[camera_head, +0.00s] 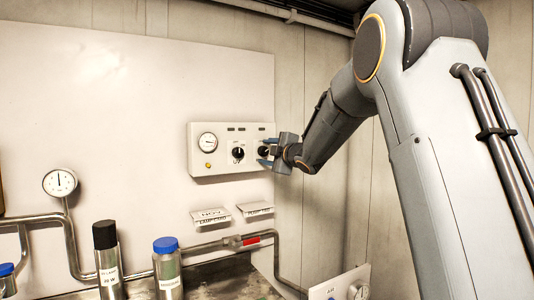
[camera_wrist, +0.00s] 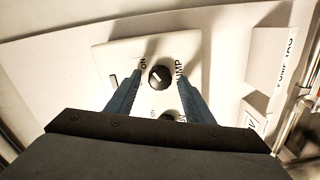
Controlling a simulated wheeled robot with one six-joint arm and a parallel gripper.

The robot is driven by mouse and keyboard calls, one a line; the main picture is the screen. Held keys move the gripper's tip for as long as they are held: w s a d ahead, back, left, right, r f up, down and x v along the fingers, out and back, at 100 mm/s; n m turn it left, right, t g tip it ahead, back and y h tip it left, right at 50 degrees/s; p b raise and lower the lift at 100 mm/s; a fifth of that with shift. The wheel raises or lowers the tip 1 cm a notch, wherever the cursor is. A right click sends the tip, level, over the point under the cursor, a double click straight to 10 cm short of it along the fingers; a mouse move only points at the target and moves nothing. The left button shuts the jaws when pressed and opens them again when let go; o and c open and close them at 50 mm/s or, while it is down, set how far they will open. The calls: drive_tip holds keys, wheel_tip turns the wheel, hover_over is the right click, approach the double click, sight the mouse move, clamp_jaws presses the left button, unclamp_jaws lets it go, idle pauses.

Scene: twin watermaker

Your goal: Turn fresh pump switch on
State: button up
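A white control panel (camera_head: 222,166) on the wall carries a round gauge and two black rotary knobs. My gripper (camera_head: 266,152) is at the right knob, which it partly hides in the head view. In the wrist view, my gripper (camera_wrist: 162,70) has its two blue fingers apart, one on each side of a black knob (camera_wrist: 160,77) with a white pointer mark. "ON" and "PUMP" are legible beside this knob; no "fresh" is legible. The fingers look clear of the knob, though contact is hard to judge. The second knob (camera_wrist: 167,115) is partly hidden by my gripper.
Label plates (camera_head: 210,216) stick out below the panel. A pipe with a red-marked valve (camera_head: 250,241) runs beneath them. Bottles with black (camera_head: 104,235) and blue (camera_head: 166,244) caps stand lower left. A pressure gauge (camera_head: 60,183) is at left. The wall between is clear.

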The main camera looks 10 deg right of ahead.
drive_tip(key=b+v, duration=0.2)
drive_tip(key=v, duration=0.5)
drive_tip(key=shift+s, duration=0.4)
drive_tip(key=shift+d, duration=0.1)
drive_tip(key=shift+s, duration=0.1)
